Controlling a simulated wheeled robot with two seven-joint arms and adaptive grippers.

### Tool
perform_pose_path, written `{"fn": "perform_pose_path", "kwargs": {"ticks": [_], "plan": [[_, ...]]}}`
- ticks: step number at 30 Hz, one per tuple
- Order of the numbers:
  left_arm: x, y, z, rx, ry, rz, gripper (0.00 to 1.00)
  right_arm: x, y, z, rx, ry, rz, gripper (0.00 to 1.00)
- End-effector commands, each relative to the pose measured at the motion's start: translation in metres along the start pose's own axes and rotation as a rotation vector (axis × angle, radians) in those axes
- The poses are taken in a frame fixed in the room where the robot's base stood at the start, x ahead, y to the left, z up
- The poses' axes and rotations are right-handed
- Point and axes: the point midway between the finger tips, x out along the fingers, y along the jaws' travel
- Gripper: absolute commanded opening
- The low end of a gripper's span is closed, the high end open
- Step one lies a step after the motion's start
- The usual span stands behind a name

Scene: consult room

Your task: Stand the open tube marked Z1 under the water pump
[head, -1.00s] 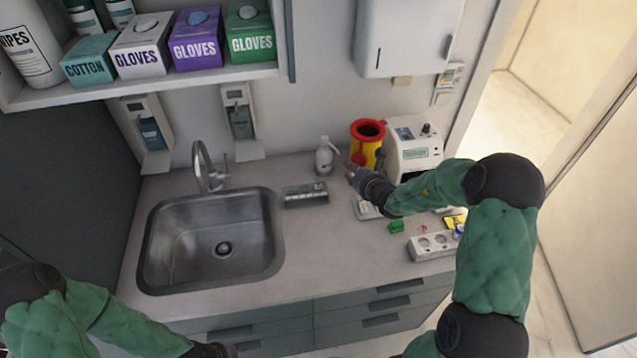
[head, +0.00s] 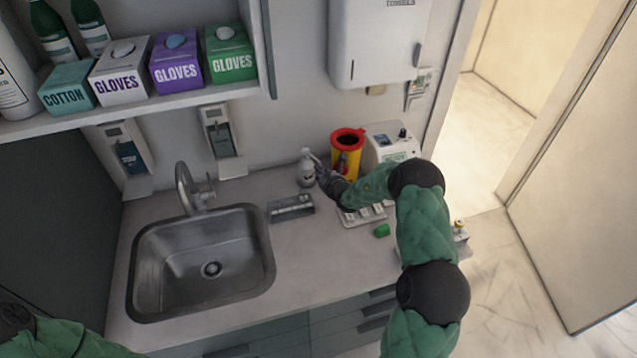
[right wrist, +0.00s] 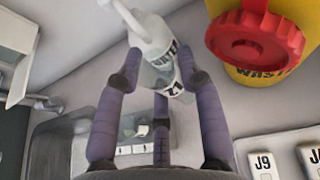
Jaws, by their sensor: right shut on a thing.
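The water pump (head: 306,170) is a whitish bottle with a pump head, standing at the back of the counter beside the yellow bin. In the right wrist view the water pump (right wrist: 150,27) shows its WATER label just beyond my fingers. My right gripper (right wrist: 160,82) is shut on the clear tube marked Z1 (right wrist: 174,86), which overlaps the bottle in this view. I cannot tell whether the tube touches the bottle or the counter. In the head view my right gripper (head: 324,178) is beside the bottle and the tube is hidden. My left gripper is out of view.
A yellow and red waste bin (head: 346,155) stands right behind the gripper, next to a white machine (head: 391,145). A grey rack (head: 290,207), a white tray (head: 362,216) and a green block (head: 382,230) lie nearby. The sink (head: 200,262) is to the left.

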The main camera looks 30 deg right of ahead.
Motion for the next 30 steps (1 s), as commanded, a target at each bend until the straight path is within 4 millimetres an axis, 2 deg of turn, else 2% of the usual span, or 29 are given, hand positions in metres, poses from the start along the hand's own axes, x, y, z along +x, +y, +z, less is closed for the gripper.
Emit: {"fn": "perform_pose_path", "kwargs": {"ticks": [3, 7, 14, 22, 30], "plan": [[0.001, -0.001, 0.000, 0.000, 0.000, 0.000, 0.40, 0.019, 0.001, -0.010, 0.000, 0.001, 0.001, 0.22], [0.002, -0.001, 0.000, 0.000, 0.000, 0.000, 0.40, 0.032, 0.001, -0.016, -0.001, 0.000, 0.001, 0.22], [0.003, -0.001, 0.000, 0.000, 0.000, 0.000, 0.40, 0.043, 0.001, -0.022, -0.001, -0.001, 0.000, 0.22], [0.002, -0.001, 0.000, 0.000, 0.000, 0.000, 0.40, 0.056, 0.001, -0.049, 0.000, 0.000, 0.000, 0.22], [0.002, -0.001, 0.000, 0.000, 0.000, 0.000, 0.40, 0.056, 0.001, -0.050, 0.000, -0.001, 0.000, 0.22]]}}
